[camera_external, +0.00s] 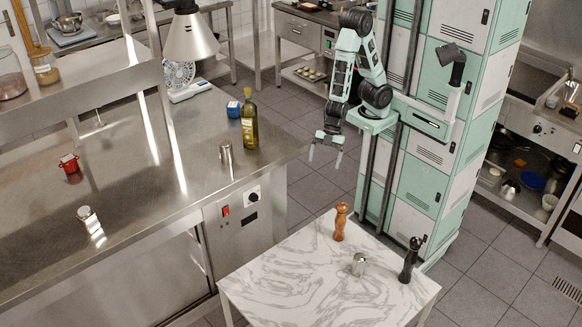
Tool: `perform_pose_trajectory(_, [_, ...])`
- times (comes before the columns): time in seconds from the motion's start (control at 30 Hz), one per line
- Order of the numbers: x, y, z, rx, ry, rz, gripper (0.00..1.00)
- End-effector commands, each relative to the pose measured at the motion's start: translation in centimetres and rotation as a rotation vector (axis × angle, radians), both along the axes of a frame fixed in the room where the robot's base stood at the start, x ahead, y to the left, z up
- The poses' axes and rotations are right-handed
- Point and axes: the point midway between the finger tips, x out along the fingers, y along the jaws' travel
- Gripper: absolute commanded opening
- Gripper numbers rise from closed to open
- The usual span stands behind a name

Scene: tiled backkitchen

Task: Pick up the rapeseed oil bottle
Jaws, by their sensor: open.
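The rapeseed oil bottle (249,125), a tall bottle of dark yellow-green glass with a label, stands upright on the steel counter (185,180) near its right end. My gripper (325,153) hangs fingers-down to the right of the bottle, past the counter's end. The two fingers are apart with nothing between them. A clear gap separates my gripper from the bottle.
A blue container (233,109) stands just left of the bottle, and a metal shaker (226,153) stands in front of it. A lamp (190,38) hangs over the counter. A marble table (300,275) in front holds a wooden mill (340,222) and a black mill (410,260).

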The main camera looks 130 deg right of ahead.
Motion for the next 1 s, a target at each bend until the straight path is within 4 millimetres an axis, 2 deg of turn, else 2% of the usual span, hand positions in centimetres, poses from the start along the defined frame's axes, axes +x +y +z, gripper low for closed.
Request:
perform_pose_trajectory(0.03, [1.3,-2.8,-0.1,0.023,-0.048,-0.040,0.91])
perform_pose_trajectory(0.1, [2.8,-6.0,-0.4,0.055,-0.138,-0.076,0.91])
perform_pose_trajectory(0.27, [4.0,-13.5,-0.4,0.121,-0.362,-0.174,0.91])
perform_pose_trajectory(0.37, [3.3,-18.1,0.3,0.157,-0.516,-0.259,0.91])
perform_pose_trajectory(0.43, [2.2,-21.1,1.0,0.176,-0.630,-0.329,0.91])
perform_pose_trajectory(0.6, [-1.8,-27.1,3.2,0.191,-0.885,-0.502,0.91])
perform_pose_trajectory(0.7, [-4.0,-29.3,4.2,0.185,-0.992,-0.580,0.91])
perform_pose_trajectory(0.8, [-5.4,-30.5,4.8,0.178,-1.054,-0.628,0.91])
perform_pose_trajectory(0.9, [-5.7,-31.0,4.8,0.173,-1.081,-0.643,0.91])
perform_pose_trajectory(1.0, [-4.9,-31.3,4.5,0.171,-1.087,-0.640,0.91])
